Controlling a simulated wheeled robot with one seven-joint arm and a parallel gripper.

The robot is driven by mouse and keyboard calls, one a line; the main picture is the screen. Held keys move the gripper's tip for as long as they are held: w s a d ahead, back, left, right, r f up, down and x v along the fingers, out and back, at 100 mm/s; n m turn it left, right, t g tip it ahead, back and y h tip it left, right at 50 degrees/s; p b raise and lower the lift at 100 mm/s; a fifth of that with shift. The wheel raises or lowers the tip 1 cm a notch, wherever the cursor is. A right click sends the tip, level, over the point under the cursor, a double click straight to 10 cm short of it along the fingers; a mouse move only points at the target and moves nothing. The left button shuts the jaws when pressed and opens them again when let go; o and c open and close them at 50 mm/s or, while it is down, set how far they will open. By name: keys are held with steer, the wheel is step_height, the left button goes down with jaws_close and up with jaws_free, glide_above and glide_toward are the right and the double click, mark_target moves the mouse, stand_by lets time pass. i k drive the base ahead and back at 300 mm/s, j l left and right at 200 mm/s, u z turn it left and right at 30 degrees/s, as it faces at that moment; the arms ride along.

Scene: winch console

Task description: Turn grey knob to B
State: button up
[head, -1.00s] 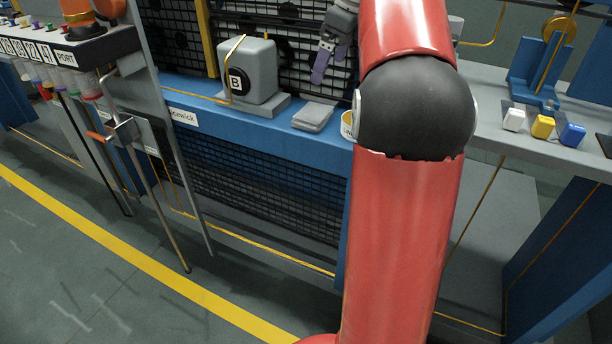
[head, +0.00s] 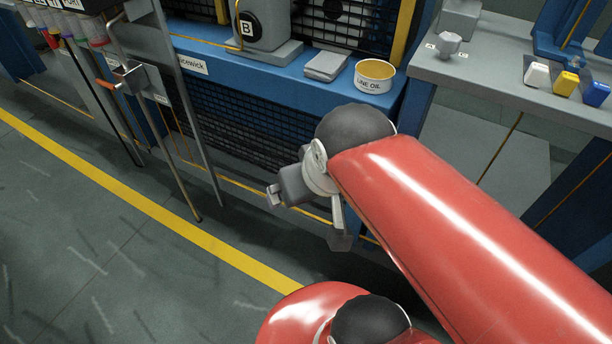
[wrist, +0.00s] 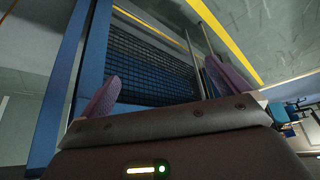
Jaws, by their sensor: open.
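A small grey faceted knob (head: 448,44) stands on the grey console top at the upper right of the head view. The fingers are not clear there. The knob is not seen in the wrist view.
White, yellow (head: 566,84) and blue blocks sit right of the knob. A line oil tin (head: 375,76) and a grey pad (head: 328,66) lie on the blue bench (head: 290,88). Open floor lies at left.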

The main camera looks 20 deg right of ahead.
mark_target(449, 43)
steer(key=z, duration=2)
